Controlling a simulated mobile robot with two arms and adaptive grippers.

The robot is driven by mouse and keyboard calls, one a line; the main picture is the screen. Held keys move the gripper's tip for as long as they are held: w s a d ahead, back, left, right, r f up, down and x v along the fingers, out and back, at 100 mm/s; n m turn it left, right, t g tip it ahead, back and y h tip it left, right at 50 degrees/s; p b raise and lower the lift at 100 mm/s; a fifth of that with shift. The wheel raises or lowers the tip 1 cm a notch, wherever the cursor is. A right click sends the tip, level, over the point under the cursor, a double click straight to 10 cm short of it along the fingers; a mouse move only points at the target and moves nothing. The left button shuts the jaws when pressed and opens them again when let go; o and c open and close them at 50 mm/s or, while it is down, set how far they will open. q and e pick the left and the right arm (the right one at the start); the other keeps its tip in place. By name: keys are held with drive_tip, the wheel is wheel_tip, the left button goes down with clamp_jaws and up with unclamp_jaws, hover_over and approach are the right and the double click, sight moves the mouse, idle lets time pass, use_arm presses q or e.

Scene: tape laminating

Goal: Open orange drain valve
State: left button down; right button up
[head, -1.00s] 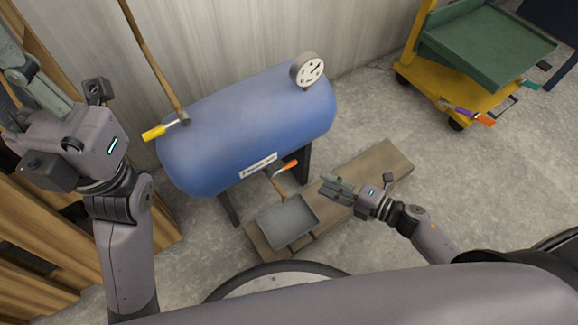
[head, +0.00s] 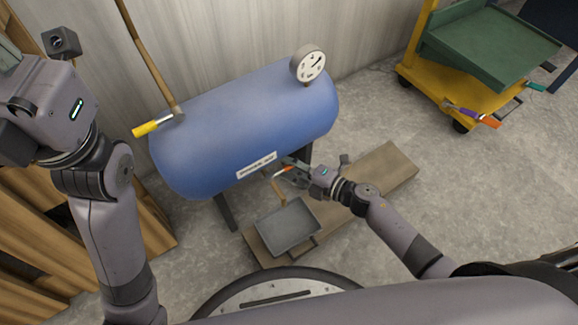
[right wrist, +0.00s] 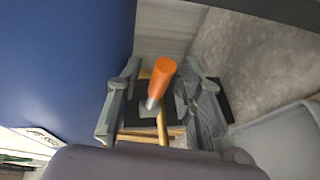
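The orange drain valve handle (head: 283,170) sits under the blue tank (head: 245,120), on a thin brass-coloured pipe (head: 278,188) above a grey tray (head: 289,228). My right gripper (head: 290,166) is at the handle, below the tank. In the right wrist view the orange handle (right wrist: 164,72) shows between the two spread fingers of my right gripper (right wrist: 157,103), with a gap to the left finger; contact on the right side is unclear. My left gripper (head: 10,60) is at the upper left edge, its fingers mostly cut off.
A yellow handle (head: 146,128) is on the tank's upper left, and a round gauge (head: 308,64) on its upper right. The tray rests on a wooden board (head: 385,175). A yellow cart (head: 425,85) with a green tray stands at the upper right. The floor between is clear.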

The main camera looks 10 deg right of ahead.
drive_tip(key=shift+c, duration=0.3)
clamp_jaws()
idle(0.5)
